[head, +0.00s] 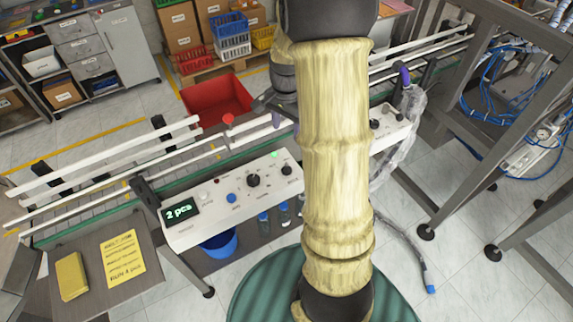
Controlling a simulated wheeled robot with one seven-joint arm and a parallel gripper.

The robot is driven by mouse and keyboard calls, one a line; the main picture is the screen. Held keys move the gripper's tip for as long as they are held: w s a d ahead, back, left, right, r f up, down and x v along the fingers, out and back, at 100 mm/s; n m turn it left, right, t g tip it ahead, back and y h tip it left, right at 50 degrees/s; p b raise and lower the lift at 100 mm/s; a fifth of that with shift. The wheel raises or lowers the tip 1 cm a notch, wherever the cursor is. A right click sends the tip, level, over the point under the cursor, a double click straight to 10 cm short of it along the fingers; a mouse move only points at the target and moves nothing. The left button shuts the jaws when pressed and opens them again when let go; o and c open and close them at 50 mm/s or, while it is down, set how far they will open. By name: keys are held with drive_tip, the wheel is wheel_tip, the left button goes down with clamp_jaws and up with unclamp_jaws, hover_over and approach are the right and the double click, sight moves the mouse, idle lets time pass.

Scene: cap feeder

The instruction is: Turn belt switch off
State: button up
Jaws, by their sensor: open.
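A white control panel (220,208) stands along the near side of the conveyor belt (90,205). Its display (180,211) reads "2 pcs". It carries a larger black knob (253,181), a smaller black knob (286,170), a blue button (231,198) and a lit green lamp (275,154). Another black knob (375,124) shows right of my arm. The labels are too small to read, so I cannot tell which is the belt switch. My gripper (275,116) is partly hidden behind my arm, over the belt beyond the panel; it is open, apart from the knobs.
A red bin (217,98) stands behind the belt. A side table (95,285) at the lower left holds a yellow note (122,257) and a yellow block (71,276). A metal frame with blue hoses (490,95) stands at the right. My arm hides the panel's middle.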

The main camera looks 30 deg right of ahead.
sight(287, 167)
wheel_tip(287, 167, down, 17)
drive_tip(key=p, duration=0.4)
drive_tip(key=shift+f, duration=0.2)
idle(0.3)
drive_tip(key=c, duration=1)
